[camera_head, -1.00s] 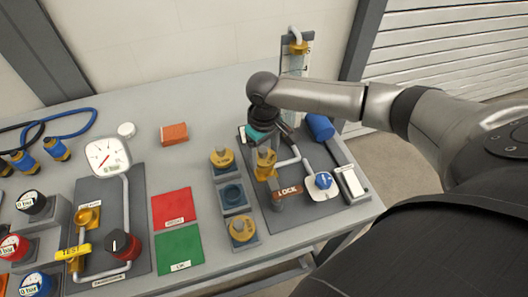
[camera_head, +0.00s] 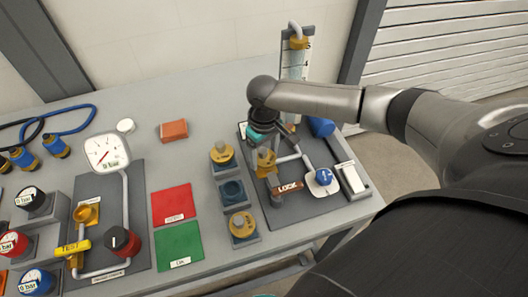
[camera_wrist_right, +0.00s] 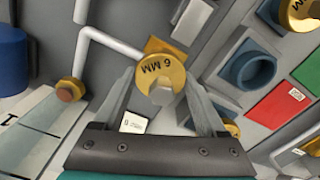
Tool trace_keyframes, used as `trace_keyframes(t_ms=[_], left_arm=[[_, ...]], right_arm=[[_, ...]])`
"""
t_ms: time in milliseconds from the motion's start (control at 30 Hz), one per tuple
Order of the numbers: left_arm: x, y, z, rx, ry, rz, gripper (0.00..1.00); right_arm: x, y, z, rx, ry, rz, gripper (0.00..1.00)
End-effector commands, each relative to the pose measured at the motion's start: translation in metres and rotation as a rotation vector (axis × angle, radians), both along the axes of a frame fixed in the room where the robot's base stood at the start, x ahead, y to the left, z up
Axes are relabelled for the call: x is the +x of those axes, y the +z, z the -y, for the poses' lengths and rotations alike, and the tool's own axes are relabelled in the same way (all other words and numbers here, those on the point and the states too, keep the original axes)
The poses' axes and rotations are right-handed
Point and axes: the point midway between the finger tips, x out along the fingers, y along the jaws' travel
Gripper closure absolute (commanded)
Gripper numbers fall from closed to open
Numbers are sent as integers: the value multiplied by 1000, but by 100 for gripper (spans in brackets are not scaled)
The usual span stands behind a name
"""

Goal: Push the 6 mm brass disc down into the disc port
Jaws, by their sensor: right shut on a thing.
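In the right wrist view, my right gripper (camera_wrist_right: 160,92) is shut on the 6 mm brass disc (camera_wrist_right: 160,70), whose face reads "6 MM". In the head view, my right gripper (camera_head: 266,150) points down over the pipework on the dark right-hand plate. A brass fitting (camera_head: 266,170) shows directly below it. In the wrist view, a brass block (camera_wrist_right: 158,46) shows just beyond the disc. The disc port's opening is hidden by the disc and fingers, so I cannot tell how deep the disc sits. My left gripper is not in view.
A LOCK tag (camera_head: 288,188) and a blue knob (camera_head: 323,177) are close by. To the left, a rack has two brass discs (camera_head: 222,154) (camera_head: 242,225) and an empty middle socket (camera_head: 232,192). A sight tube (camera_head: 295,65) stands behind. Red (camera_head: 172,204) and green (camera_head: 179,245) mats lie left.

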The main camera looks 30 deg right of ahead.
Motion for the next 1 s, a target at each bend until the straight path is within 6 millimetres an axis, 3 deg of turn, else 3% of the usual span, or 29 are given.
trace_keyframes(t_ms=[867,900,1000], left_arm=[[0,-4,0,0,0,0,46],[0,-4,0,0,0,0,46],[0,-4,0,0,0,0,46]], right_arm=[[0,-13,0,1,0,1,93],[0,-13,0,0,0,1,22],[0,-13,0,0,0,0,10]])
